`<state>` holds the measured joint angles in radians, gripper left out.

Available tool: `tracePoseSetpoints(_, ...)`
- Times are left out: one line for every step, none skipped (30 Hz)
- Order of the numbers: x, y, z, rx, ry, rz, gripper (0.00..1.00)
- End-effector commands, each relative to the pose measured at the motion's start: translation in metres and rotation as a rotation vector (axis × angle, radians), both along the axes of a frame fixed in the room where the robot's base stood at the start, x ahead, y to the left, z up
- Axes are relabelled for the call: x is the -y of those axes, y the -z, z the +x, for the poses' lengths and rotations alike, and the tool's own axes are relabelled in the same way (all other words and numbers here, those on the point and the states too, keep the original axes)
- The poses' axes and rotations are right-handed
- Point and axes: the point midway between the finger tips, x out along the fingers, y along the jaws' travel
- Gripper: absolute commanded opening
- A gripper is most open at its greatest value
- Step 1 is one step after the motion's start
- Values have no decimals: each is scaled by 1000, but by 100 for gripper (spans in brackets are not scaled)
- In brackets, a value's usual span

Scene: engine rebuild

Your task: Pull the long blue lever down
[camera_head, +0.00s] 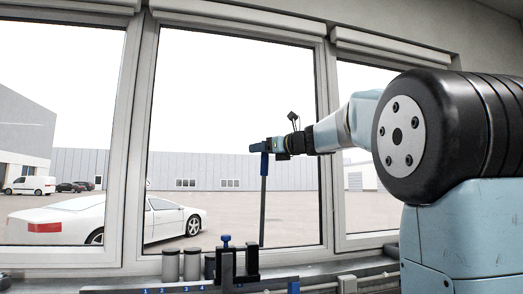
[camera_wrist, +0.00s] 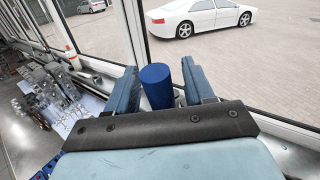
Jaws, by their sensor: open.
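The long lever stands upright in front of the window in the head view, with a thin dark rod (camera_head: 262,212) and a blue grip (camera_head: 264,165) at its top. My gripper (camera_head: 257,147) is at the top of the lever, reaching in from the right. In the wrist view the round blue grip (camera_wrist: 157,88) sits between the two blue fingers of my gripper (camera_wrist: 159,68). The fingers are open, with a visible gap on the right side; contact on the left cannot be told. The lever's foot is hidden in the wrist view.
Grey cylinders (camera_head: 170,265) and a dark fixture with a blue knob (camera_head: 226,240) stand on the bench below, left of the lever. In the wrist view, several metal parts (camera_wrist: 50,90) lie on the bench at the left. The window frame (camera_head: 325,150) is close behind my arm.

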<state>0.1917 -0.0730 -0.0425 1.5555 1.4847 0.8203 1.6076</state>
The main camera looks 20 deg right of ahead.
Motion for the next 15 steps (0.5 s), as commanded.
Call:
tracePoseSetpoints(-2,0,3,0,-1,0,53)
tracePoseSetpoints(-3,0,5,0,0,0,53)
tracePoseSetpoints(-4,0,6,0,0,0,53)
tracePoseSetpoints(-4,0,6,0,0,0,53)
tracePoseSetpoints(-5,0,7,0,0,0,53)
tracePoseSetpoints(-5,0,7,0,0,0,53)
tracePoseSetpoints(-5,0,7,0,0,0,53)
tracePoseSetpoints(-5,0,7,0,0,0,53)
tracePoseSetpoints(-5,0,7,0,0,0,53)
tracePoseSetpoints(-5,0,7,0,-1,0,53)
tracePoseSetpoints(-5,0,7,0,-1,0,53)
tracePoseSetpoints(-5,0,7,0,-1,0,53)
tracePoseSetpoints(-5,0,7,0,-1,0,52)
tracePoseSetpoints(-5,0,7,0,-1,0,49)
tracePoseSetpoints(-5,0,7,0,-1,0,45)
